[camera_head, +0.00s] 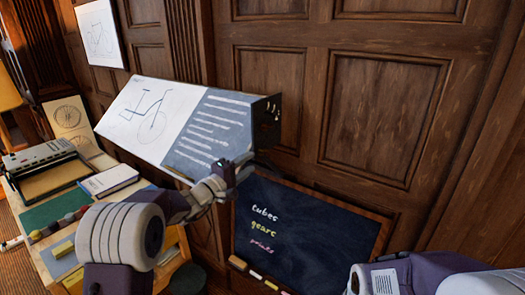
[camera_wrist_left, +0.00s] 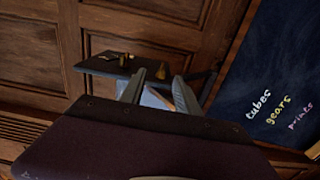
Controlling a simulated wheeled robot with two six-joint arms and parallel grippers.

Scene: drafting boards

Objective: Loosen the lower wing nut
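A tilted drafting board (camera_head: 150,115) carries a bicycle drawing and a dark blue sheet. On its right end is a dark side bracket (camera_head: 267,122) with small brass fittings. The left wrist view shows the bracket (camera_wrist_left: 100,66) with a brass piece (camera_wrist_left: 163,71) near its right end and a smaller one (camera_wrist_left: 123,60) further left; their wing-nut shape is too small to make out. My left gripper (camera_head: 240,170) is below the bracket. In the wrist view its fingers (camera_wrist_left: 160,88) are spread, with the nearer brass piece beyond and between their tips. My right gripper is outside the view.
A chalkboard (camera_head: 310,235) with chalk sticks on its ledge stands below and right of the bracket. A desk at left holds a typewriter-like machine (camera_head: 40,155) and a book (camera_head: 108,180). Wood panelling (camera_head: 385,110) closes off the back.

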